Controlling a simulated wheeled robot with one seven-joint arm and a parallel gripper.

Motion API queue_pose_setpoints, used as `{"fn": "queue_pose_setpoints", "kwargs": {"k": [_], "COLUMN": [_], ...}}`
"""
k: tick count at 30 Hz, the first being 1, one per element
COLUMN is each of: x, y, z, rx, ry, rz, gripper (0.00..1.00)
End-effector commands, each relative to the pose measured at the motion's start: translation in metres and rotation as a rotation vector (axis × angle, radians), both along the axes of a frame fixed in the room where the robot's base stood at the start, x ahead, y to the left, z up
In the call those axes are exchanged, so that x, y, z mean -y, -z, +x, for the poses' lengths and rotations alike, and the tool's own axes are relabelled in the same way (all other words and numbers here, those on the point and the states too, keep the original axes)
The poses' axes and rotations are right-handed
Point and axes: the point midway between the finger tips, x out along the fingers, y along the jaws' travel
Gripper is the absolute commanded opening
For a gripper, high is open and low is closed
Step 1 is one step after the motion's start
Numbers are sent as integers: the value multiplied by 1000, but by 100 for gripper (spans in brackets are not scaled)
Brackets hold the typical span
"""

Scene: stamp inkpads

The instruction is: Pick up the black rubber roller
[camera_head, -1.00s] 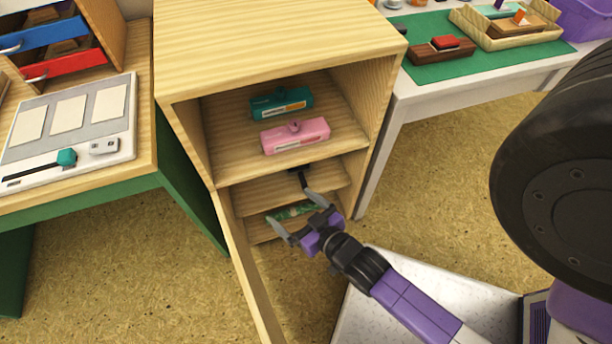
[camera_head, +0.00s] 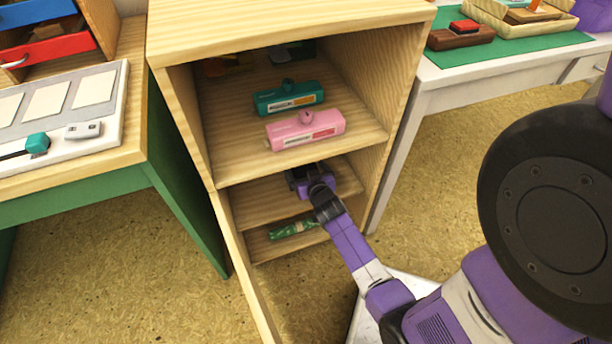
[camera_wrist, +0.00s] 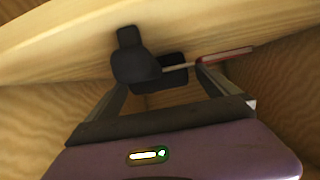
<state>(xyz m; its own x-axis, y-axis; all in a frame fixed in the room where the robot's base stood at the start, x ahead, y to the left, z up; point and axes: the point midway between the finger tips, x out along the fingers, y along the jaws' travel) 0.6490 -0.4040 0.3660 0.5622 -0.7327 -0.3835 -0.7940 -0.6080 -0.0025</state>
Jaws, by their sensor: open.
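A black object (camera_wrist: 135,62), apparently the black rubber roller, lies on a wooden shelf in the wrist view, with a thin rod and a red-and-pale piece (camera_wrist: 226,55) to its right. I cannot tell whether that piece belongs to it. My gripper (camera_wrist: 162,82) is open, its two fingers on either side of the black parts. Contact cannot be told. In the head view my gripper (camera_head: 305,178) reaches into the cabinet's middle shelf (camera_head: 258,200), and the gripper and arm hide most of what lies there.
A pink inkpad (camera_head: 306,130) and a teal inkpad (camera_head: 288,98) stand on the shelf above. A green item (camera_head: 292,229) lies on the lowest shelf. The cabinet's side walls bound the opening closely. A left desk (camera_head: 135,110) and right table (camera_head: 480,70) flank it.

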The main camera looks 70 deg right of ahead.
Motion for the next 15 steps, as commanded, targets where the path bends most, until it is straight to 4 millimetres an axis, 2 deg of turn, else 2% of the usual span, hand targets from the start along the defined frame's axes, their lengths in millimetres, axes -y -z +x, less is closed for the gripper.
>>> {"fn": "queue_pose_setpoints", "kwargs": {"k": [3, 6, 15], "x": [16, 24, 28], "y": [8, 12, 13], "z": [10, 17, 20], "rx": [1, 2, 1], "ry": [0, -1, -1], "rz": [-2, -1, -1], "gripper": [98, 98, 98]}}
